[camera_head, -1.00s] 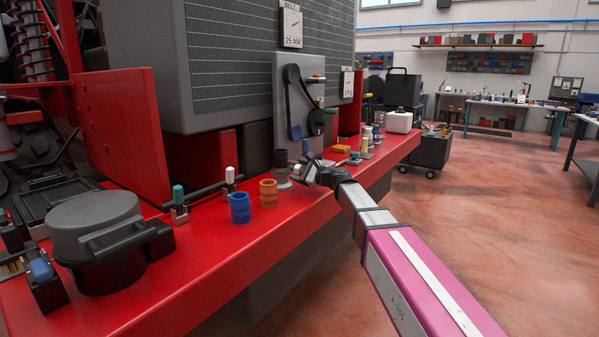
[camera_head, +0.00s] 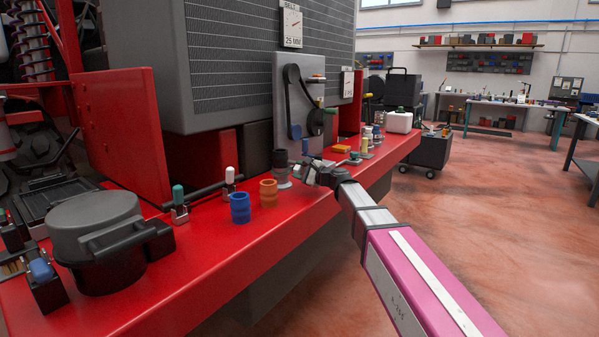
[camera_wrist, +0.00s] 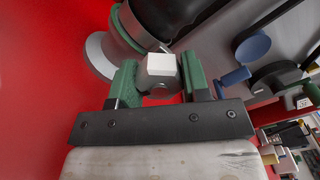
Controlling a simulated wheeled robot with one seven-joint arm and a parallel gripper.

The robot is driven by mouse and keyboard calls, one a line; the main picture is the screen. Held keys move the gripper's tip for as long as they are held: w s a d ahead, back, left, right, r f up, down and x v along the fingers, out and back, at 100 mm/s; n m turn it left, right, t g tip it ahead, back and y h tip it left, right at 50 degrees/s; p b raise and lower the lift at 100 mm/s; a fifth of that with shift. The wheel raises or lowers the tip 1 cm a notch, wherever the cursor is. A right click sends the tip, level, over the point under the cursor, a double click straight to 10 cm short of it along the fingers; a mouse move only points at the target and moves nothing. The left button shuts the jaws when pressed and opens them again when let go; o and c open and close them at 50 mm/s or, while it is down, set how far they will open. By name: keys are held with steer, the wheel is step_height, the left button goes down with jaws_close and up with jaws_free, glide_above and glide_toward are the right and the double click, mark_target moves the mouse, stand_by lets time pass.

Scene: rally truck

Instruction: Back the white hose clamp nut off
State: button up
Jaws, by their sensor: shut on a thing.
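The white hose clamp nut (camera_wrist: 161,66) is a small white block on a clamp around a dark hose on a grey flanged fitting (camera_wrist: 99,52). In the wrist view, my gripper (camera_wrist: 158,76) has its green fingers on either side of the nut and is shut on it. In the head view, the black hose (camera_head: 281,158) stands upright on the red deck, and my gripper (camera_head: 308,168) reaches it from the right. The nut itself cannot be made out there.
The red deck (camera_head: 213,262) carries a blue ringed piece (camera_head: 240,207) and an orange one (camera_head: 268,193) left of the hose. A grey panel with a belt and pulleys (camera_head: 297,103) stands close behind. A white box (camera_head: 399,122) is farther right.

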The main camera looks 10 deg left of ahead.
steer(key=n, duration=0.4)
steer(key=shift+n, duration=2.3)
steer(key=o, duration=0.9)
steer(key=shift+o, duration=0.2)
steer(key=v, duration=1)
steer(key=shift+s+d, duration=0.15)
steer(key=shift+d, duration=0.2)
